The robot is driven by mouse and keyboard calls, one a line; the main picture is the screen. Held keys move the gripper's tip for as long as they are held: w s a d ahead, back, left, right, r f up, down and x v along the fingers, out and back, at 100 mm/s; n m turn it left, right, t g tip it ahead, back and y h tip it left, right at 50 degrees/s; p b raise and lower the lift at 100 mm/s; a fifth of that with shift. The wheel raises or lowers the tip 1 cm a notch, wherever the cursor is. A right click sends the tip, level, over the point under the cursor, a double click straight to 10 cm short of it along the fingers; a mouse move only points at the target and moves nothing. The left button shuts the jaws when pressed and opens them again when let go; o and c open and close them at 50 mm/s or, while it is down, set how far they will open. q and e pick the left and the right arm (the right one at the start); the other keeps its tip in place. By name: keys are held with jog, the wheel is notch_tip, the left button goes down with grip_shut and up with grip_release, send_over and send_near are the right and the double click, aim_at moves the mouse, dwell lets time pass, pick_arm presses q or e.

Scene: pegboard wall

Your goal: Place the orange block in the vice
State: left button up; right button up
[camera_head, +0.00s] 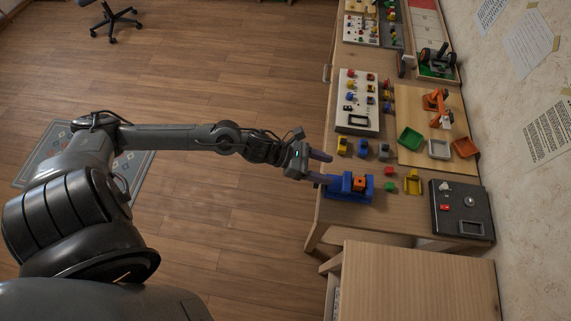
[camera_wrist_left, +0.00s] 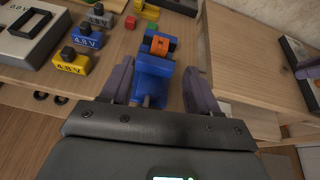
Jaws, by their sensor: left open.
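The blue vice (camera_head: 348,190) stands at the table's near-left edge and also shows in the left wrist view (camera_wrist_left: 153,68). The orange block (camera_head: 359,184) sits in the vice, between its blue jaws; it also shows in the left wrist view (camera_wrist_left: 160,45). My left gripper (camera_head: 326,169) is open and empty, at the left end of the vice. In the left wrist view its fingers (camera_wrist_left: 159,72) stand either side of the vice's near end, with the block beyond the fingertips. Whether a finger touches the vice cannot be told. My right gripper is not in view.
Yellow, blue and grey battery-like blocks (camera_head: 362,147) stand behind the vice. A red block (camera_head: 389,171), a green block (camera_head: 389,187) and a yellow piece (camera_head: 413,183) lie to its right. A dark panel (camera_head: 462,209) is farther right. A bare wooden surface (camera_head: 420,280) is nearer me.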

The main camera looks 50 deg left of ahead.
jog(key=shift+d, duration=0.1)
pick_arm(q)
jog(key=s+f+m+g+y, duration=0.2)
jog(key=s+m, duration=0.6)
jog(key=m, duration=0.7)
jog(key=s+d+f+m+g+y, duration=0.1)
jog(key=s+f+m+g+y, duration=0.2)
jog(key=s+m+y, duration=0.4)
jog(key=s+m+g, duration=0.1)
jog(key=s+m, duration=0.1)
jog(key=m, duration=0.6)
jog(key=shift+d+r, duration=0.1)
